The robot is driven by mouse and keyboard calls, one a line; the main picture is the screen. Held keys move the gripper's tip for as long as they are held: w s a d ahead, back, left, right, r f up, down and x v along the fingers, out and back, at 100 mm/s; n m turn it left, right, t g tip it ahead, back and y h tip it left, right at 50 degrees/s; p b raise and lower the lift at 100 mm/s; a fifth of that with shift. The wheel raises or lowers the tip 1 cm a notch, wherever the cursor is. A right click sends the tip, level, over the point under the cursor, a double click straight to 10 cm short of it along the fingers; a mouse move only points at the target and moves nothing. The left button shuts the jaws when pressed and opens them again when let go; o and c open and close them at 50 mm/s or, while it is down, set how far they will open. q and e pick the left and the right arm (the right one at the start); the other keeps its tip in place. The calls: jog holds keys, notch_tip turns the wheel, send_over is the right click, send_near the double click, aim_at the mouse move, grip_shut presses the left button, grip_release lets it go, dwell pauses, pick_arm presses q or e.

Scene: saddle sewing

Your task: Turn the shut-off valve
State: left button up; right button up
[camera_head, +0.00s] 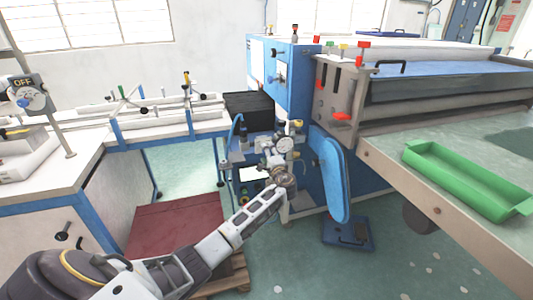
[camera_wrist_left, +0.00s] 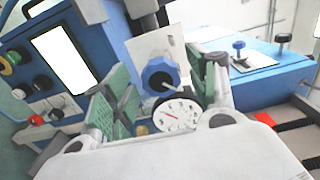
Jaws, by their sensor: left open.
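A blue round knob (camera_wrist_left: 160,75), which looks like the shut-off valve's handle, stands in front of a pale plate in the left wrist view. A white-faced pressure gauge (camera_wrist_left: 176,115) sits just below it, and the gauge also shows in the head view (camera_head: 284,144). My left gripper (camera_wrist_left: 158,88) is open and empty, its two green-padded fingers on either side of the knob in the picture. I cannot tell whether they touch it. In the head view my left gripper (camera_head: 278,168) is at the valve and gauge cluster, low on the blue machine. My right gripper is not in view.
The blue machine (camera_head: 262,72) stands behind the cluster, with a blue oval panel (camera_head: 332,175) to the right. A green tray (camera_head: 455,180) lies on the right table. A dark red board (camera_head: 175,228) lies low at left. Open floor shows at lower right.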

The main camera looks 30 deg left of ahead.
pick_arm(q)
jog(key=v, duration=1)
dwell(0.6)
